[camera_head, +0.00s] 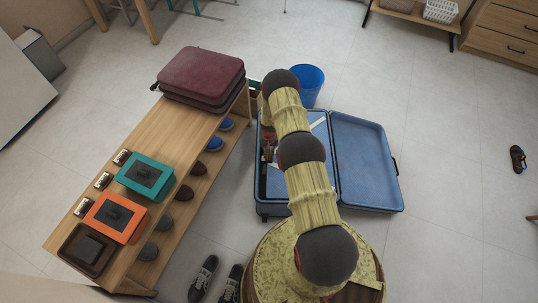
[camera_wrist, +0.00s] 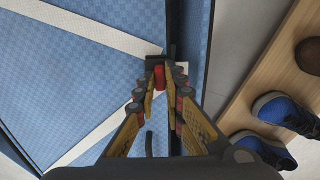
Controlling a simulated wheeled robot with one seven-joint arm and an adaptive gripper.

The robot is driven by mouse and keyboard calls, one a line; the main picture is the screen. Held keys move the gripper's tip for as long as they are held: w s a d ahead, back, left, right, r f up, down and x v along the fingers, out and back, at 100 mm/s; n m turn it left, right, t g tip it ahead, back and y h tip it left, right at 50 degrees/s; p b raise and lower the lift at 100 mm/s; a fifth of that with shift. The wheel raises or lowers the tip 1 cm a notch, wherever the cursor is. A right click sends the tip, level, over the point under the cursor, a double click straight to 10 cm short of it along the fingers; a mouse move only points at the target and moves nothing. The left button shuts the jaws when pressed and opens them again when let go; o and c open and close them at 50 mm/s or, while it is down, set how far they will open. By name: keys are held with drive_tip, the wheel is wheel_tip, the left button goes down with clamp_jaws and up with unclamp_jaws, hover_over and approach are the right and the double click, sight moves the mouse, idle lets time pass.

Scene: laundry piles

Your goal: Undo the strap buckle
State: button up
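A blue suitcase (camera_head: 367,165) lies open on the floor, its inside lined in blue. White straps (camera_wrist: 103,32) cross the lining in the wrist view and meet near a dark buckle (camera_wrist: 153,60) with a red part (camera_wrist: 159,76). My gripper (camera_wrist: 166,84) is at the buckle near the suitcase's side wall. Its fingers stand apart, one on each side of the red part. I cannot tell whether they touch it. In the head view my arm hides the gripper and most of the buckle area.
A wooden bench (camera_head: 168,133) stands left of the suitcase, with a maroon case (camera_head: 203,73), a teal box (camera_head: 145,177) and an orange box (camera_head: 116,217) on top. Blue shoes (camera_wrist: 284,112) sit on its lower shelf. A blue bin (camera_head: 309,83) stands behind the suitcase. Floor on the right is mostly clear.

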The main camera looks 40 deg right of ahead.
clamp_jaws()
drive_tip(key=shift+a, duration=0.15)
drive_tip(key=shift+w+a+r+g+h, duration=0.2)
drive_tip(key=shift+w+a+g+h, duration=0.35)
drive_tip(key=shift+g+h, duration=0.65)
drive_tip(key=shift+w+a+r+g+h, duration=0.25)
drive_tip(key=shift+w+a+g+h, duration=0.35)
drive_tip(key=shift+h, duration=0.85)
drive_tip(key=shift+w+a+r+g+h, duration=0.3)
drive_tip(key=shift+a+g+h, duration=0.4)
drive_tip(key=shift+g+h, duration=0.6)
drive_tip(key=shift+w+a+f+h, duration=0.1)
drive_tip(key=shift+w+a+h, duration=0.1)
drive_tip(key=shift+h, duration=0.15)
drive_tip(key=o, duration=0.6)
unclamp_jaws()
